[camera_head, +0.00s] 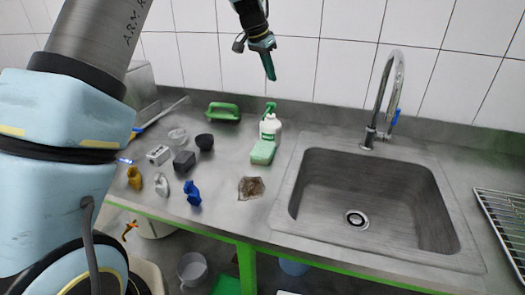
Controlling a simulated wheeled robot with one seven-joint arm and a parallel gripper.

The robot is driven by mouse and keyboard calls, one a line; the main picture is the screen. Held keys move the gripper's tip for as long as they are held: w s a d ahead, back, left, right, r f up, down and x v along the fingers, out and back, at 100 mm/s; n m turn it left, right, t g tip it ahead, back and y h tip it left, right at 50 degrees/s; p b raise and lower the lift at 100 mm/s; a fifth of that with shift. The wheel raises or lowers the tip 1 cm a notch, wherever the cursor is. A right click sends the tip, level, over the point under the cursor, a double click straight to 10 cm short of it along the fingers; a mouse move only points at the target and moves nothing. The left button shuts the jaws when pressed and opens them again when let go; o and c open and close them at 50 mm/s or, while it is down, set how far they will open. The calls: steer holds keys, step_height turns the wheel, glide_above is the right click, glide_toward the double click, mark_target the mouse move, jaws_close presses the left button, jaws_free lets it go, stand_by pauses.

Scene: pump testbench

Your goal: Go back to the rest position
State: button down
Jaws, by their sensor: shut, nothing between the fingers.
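My gripper (268,66) hangs from the top of the view, above the counter and in front of the white tiled wall. Its green fingers are together and point down, with nothing held between them. It is apart from everything on the counter. My pale blue arm links fill the left side of the view and hide part of the counter there.
The metal counter (225,150) holds a green-handled item (223,111), a white spray bottle (271,128), a green sponge (263,152), a brown patch (251,188) and several small parts at left. A sink (360,190) with a tall faucet (372,125) and a wire rack (503,220) are at right.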

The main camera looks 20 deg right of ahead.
steer(key=s+a+f+n+y, duration=0.1)
steer(key=a+f+n, duration=0.15)
steer(key=a, duration=0.95)
steer(key=s+a+f+n+y, duration=0.1)
steer(key=a+n, duration=0.3)
steer(key=a, duration=0.8)
steer(key=s+a+f+n+y, duration=0.1)
steer(key=s+a+f+n, duration=0.1)
steer(key=s+a, duration=0.6)
steer(key=s+a+f+n+y, duration=0.1)
steer(key=s+a+f+n, duration=0.2)
steer(key=s+a, duration=0.6)
steer(key=a+n, duration=0.2)
steer(key=a, duration=0.1)
steer(key=shift+s+a, duration=0.15)
steer(key=shift+s, duration=0.15)
